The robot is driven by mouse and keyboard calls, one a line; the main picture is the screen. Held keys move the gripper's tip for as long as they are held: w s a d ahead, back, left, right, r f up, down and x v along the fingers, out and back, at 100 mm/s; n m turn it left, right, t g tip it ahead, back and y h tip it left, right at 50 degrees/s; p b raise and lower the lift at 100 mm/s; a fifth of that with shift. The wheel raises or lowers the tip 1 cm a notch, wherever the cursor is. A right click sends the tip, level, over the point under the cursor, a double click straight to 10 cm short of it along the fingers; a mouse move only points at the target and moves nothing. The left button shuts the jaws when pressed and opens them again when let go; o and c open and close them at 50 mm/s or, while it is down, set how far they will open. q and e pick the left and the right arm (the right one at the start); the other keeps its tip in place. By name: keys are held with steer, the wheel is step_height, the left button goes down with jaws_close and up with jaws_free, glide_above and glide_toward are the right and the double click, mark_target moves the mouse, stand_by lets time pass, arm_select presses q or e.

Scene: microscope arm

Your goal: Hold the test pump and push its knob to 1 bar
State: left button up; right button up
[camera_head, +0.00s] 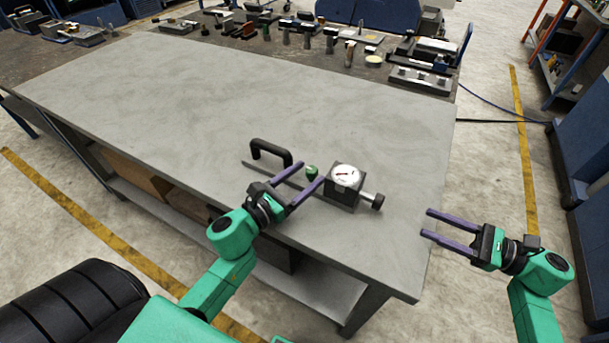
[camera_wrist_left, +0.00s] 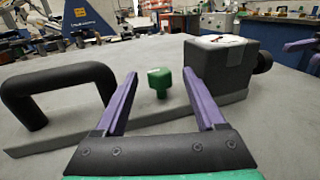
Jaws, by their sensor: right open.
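The test pump lies on the grey workbench. Its dark block with a round white gauge (camera_head: 345,174) is at its right part, and a black knob (camera_head: 377,201) sticks out on the block's right side. A black arched handle (camera_head: 270,152) stands at its left end, with a green knob (camera_head: 312,173) between handle and block. My left gripper (camera_head: 312,176) is open just in front of the pump. In the left wrist view the green knob (camera_wrist_left: 159,82) stands between its fingers, beyond them, apparently not held. My right gripper (camera_head: 425,222) is open and empty, right of the black knob, past the bench edge.
The bench top (camera_head: 200,100) is mostly clear. Several tools and small parts stand along its far edge, with a metal block (camera_head: 420,80) at the far right corner. A shelf (camera_head: 570,60) and a blue cabinet (camera_head: 585,150) stand at the right.

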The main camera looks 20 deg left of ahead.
arm_select(q)
jaws_close()
stand_by(1.3)
